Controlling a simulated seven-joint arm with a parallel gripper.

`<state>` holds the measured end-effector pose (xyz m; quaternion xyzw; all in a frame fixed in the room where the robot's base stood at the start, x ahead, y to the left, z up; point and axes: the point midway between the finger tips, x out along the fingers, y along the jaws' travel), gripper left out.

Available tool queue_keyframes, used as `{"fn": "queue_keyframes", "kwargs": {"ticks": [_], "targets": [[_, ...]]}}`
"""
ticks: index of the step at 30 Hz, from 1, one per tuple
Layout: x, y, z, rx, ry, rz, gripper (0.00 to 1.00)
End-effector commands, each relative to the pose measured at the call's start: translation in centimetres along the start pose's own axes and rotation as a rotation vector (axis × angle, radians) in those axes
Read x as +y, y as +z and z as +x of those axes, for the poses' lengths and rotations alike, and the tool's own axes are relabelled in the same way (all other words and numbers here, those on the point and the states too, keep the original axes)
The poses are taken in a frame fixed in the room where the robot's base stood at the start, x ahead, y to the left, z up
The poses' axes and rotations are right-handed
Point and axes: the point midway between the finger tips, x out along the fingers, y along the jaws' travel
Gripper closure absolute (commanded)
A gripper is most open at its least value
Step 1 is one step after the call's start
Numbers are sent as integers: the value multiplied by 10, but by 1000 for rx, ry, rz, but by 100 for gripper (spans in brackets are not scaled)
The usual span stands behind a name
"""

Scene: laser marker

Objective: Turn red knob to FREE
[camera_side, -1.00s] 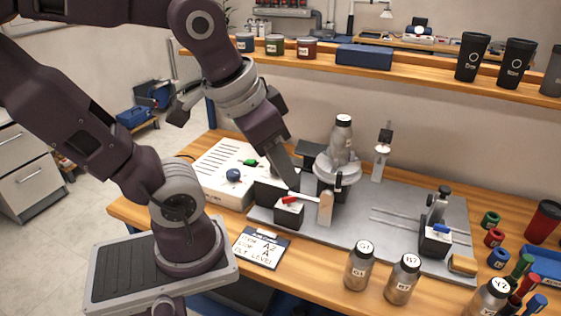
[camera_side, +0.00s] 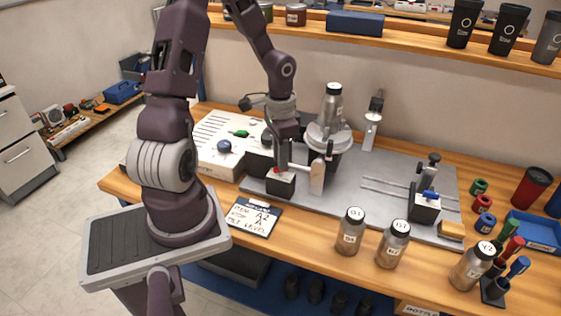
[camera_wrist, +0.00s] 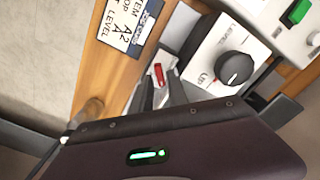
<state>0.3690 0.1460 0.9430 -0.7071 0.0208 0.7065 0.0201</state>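The red knob (camera_side: 277,170) is a small lever on top of a black-and-white block (camera_side: 281,187) at the left of the grey base plate. My gripper (camera_side: 281,168) points down right at the knob and hides most of it in the side view. In the wrist view the red knob (camera_wrist: 158,73) shows between the tips of my two dark fingers (camera_wrist: 160,82). The fingers stand a little apart, one on each side. I cannot tell whether they press on it. No FREE label is readable.
A round stage with a bottle (camera_side: 331,103) stands close to the right of my gripper. A clipboard (camera_side: 253,217) lies in front. Bottles (camera_side: 350,231) stand at the front right.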

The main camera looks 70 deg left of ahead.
Motion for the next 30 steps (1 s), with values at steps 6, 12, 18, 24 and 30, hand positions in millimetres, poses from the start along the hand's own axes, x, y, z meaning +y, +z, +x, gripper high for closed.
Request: {"fn": "queue_keyframes", "kwargs": {"ticks": [6, 12, 18, 24, 30], "targets": [[0, 0, 17, -1, 0, -2, 80], [0, 0, 17, 0, -1, -2, 84], [0, 0, 17, -1, -1, -3, 100], [0, 0, 17, -1, -1, 7, 100], [0, 0, 16, -1, -2, 78, 100]]}}
